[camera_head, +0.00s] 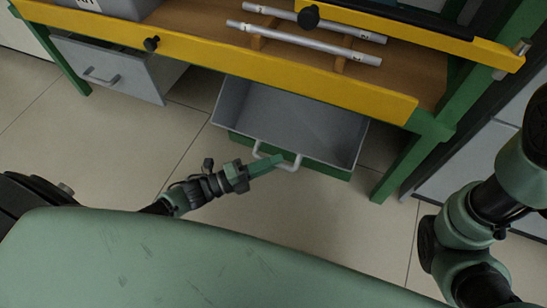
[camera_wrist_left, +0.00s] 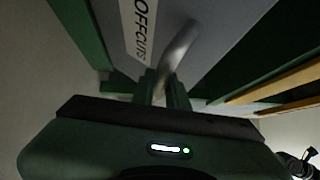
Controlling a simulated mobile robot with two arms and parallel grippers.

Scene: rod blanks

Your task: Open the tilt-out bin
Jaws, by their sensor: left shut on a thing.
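The tilt-out bin (camera_head: 235,104) hangs under the workbench, tilted out so its empty grey inside shows from above. Its pale bar handle (camera_head: 294,164) is on the front. My left gripper (camera_head: 278,160) reaches it from the left and is shut on the handle. In the left wrist view the fingers (camera_wrist_left: 165,92) close around the handle (camera_wrist_left: 180,45), beside a white label (camera_wrist_left: 138,30) reading "OFFCUTS" on the bin front. My right arm stands at the right edge of the head view; its gripper is out of frame.
The workbench (camera_head: 330,85) has a yellow front rail and green legs. Two metal rods (camera_head: 305,43) lie on supports on its top. A grey drawer (camera_head: 110,72) with a handle is at the left. Tiled floor (camera_head: 120,150) is clear in front.

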